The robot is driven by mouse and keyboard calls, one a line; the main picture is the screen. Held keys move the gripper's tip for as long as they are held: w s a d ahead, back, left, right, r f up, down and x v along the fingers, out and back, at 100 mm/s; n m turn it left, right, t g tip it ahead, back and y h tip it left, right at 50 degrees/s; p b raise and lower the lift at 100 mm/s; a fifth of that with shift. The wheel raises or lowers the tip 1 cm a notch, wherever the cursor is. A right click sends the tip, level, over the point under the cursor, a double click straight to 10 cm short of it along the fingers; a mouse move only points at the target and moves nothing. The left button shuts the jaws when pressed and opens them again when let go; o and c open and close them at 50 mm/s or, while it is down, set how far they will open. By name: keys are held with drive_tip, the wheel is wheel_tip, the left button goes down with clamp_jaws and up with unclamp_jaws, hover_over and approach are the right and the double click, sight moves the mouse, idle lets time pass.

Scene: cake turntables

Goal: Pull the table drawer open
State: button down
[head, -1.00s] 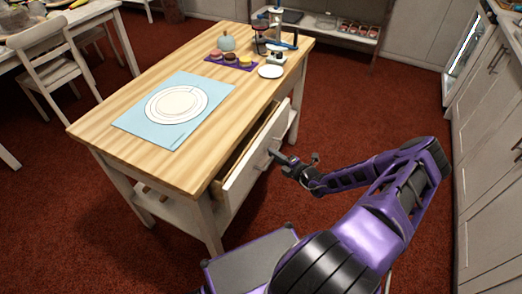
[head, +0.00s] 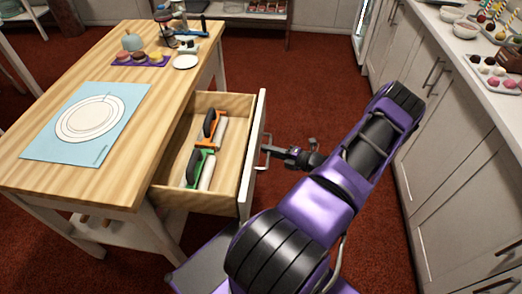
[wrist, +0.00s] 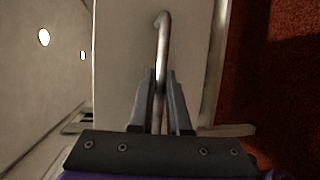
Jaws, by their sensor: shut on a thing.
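The table drawer (head: 247,180) stands far out from the right side of the wooden-topped table (head: 60,178). Its inside shows two tools, one with an orange part (head: 213,130) and one with a green part (head: 200,166). My gripper (head: 268,151) is at the outer face of the drawer front, on the bar handle. In the wrist view my gripper (wrist: 160,100) has its two fingers closed on either side of the metal handle (wrist: 162,40). The drawer front (wrist: 122,60) fills the middle of that view.
Cabinets (head: 440,150) line the right side. Red carpet (head: 300,75) is clear between table and cabinets.

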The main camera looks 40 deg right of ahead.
drive_tip(key=shift+d, duration=0.1)
drive_tip(key=c, duration=0.9)
unclamp_jaws()
drive_tip(key=v, duration=1.7)
drive_tip(key=shift+s+d, duration=0.1)
drive_tip(key=shift+s, duration=0.1)
